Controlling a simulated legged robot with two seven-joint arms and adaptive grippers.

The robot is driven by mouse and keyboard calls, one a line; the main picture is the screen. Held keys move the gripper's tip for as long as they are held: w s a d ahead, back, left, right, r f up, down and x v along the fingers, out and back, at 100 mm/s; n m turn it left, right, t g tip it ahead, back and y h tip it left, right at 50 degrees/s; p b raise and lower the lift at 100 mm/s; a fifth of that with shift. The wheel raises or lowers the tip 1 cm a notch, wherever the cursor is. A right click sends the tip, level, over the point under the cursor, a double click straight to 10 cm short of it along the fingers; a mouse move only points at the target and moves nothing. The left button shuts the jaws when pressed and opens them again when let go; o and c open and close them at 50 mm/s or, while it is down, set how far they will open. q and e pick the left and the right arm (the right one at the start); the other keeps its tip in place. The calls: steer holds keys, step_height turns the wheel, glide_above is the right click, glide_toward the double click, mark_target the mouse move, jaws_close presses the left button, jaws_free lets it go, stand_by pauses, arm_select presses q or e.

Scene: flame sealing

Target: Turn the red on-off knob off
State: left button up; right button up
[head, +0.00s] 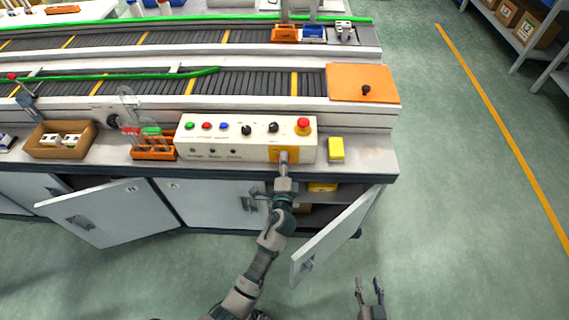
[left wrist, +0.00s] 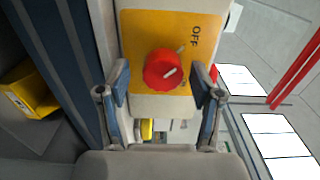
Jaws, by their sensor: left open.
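The red on-off knob (left wrist: 162,70) sits on a yellow plate (left wrist: 140,30) marked OFF on the front of the control box (head: 230,148). Its white line is slanted in the left wrist view. My left gripper (left wrist: 160,80) is open, with one finger on each side of the knob; I cannot tell whether they touch it. In the head view my left gripper (head: 284,165) is in front of the yellow plate and hides the knob. My right gripper (head: 370,286) is open and empty at the bottom, away from the bench.
A red button (head: 303,126), black knobs and small coloured buttons are on the box top. A yellow block (head: 336,149) stands right of the box. An open cabinet door (head: 335,235) juts out beside my left arm.

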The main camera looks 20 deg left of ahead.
arm_select(q)
steer(key=v, duration=1.2)
